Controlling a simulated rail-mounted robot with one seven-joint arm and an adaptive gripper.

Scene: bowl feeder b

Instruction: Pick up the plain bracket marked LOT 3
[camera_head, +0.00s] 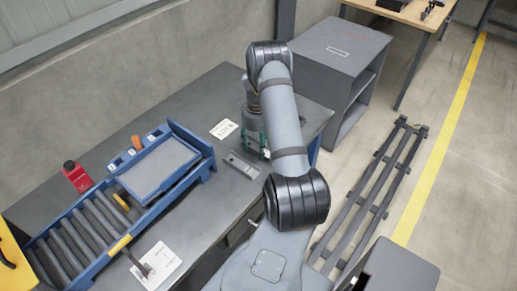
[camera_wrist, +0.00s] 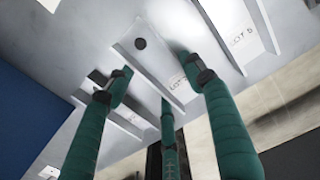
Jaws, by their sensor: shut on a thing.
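My gripper (camera_wrist: 165,88) has green fingers and is shut on a pale, flat bracket (camera_wrist: 152,62) with a dark round hole and a printed mark that starts with LOT. Its number is too small and partly covered to read surely. In the head view the green fingers (camera_head: 256,143) point down at the bench, mostly behind my arm. Another pale plate (camera_wrist: 235,32) to the right in the wrist view is marked LOT with what looks like a 5. A grey metal piece (camera_head: 243,165) lies on the bench just left of the fingers.
The dark bench (camera_head: 205,208) has free room left of my gripper. A white card (camera_head: 224,129) lies behind. A grey cabinet (camera_head: 325,65) is behind.

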